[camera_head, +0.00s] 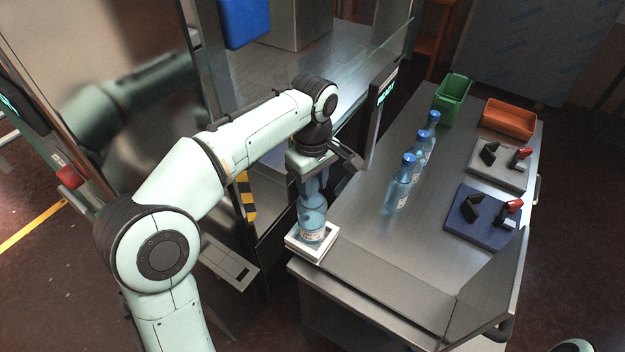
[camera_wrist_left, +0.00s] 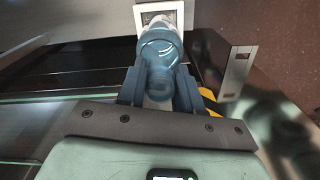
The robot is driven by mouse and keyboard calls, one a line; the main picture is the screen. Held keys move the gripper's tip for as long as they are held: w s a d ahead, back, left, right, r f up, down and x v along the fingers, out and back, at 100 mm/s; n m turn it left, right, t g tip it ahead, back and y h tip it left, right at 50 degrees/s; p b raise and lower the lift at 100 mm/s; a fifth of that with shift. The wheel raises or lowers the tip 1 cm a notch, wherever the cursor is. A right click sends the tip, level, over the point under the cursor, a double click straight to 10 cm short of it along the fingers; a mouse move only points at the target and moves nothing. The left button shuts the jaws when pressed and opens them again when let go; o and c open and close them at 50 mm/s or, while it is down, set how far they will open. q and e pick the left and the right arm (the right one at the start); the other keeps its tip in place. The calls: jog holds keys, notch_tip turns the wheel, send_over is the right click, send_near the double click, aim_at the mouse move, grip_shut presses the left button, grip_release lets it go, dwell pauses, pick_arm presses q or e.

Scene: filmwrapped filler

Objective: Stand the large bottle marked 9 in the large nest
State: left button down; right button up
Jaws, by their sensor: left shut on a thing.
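My left gripper (camera_head: 312,180) points down and is shut on a blue-tinted bottle (camera_head: 312,222) by its upper part. The bottle is upright at a white square nest (camera_head: 297,245) at the table's left edge; I cannot tell whether it rests on the nest's floor. In the left wrist view the fingers (camera_wrist_left: 158,88) flank the bottle (camera_wrist_left: 160,50), with the white nest (camera_wrist_left: 146,12) beyond it. The label's number is too small to read. My right gripper is not in view.
Several blue-capped bottles (camera_head: 397,190) stand in a row on the steel table (camera_head: 355,225). Green (camera_head: 453,88) and orange (camera_head: 509,119) bins are at the back. Grey (camera_head: 500,172) and blue (camera_head: 470,222) plates with black and red clamps lie right. A dark screen post (camera_head: 378,105) stands near my arm.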

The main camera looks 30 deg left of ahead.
pick_arm(q)
jog(key=shift+f+b, duration=0.3)
jog(key=shift+f, duration=0.4)
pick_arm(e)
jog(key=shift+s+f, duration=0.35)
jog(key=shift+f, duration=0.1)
pick_arm(q)
jog(key=c, duration=0.7)
grip_release()
jog(key=shift+r, duration=0.1)
notch_tip(320, 180, up, 13)
jog(key=p, duration=0.3)
jog(key=shift+r+p, duration=0.15)
jog(key=shift+p, duration=0.25)
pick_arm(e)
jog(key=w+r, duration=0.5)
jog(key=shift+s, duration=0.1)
